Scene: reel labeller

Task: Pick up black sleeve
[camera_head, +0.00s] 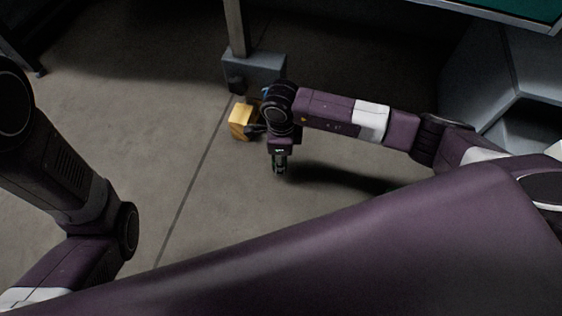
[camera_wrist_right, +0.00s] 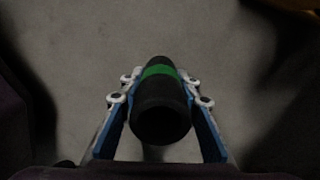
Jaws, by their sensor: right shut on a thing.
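The black sleeve (camera_wrist_right: 160,108) is a dark cylinder with a green band around it. In the right wrist view it stands between the two fingers of my right gripper (camera_wrist_right: 160,95), which is shut on it. In the head view my right gripper (camera_head: 279,165) points down over the grey floor, and little of the sleeve can be made out there. My left arm shows at the left of the head view, but its gripper is out of sight.
A yellow block-like thing (camera_head: 241,121) is just left of my right wrist in the head view. Behind it a grey post stands on a box-shaped foot (camera_head: 256,68). A teal-topped table (camera_head: 520,8) is at the top right, with grey angular bins (camera_head: 500,75) below. The floor (camera_head: 160,120) at left is clear.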

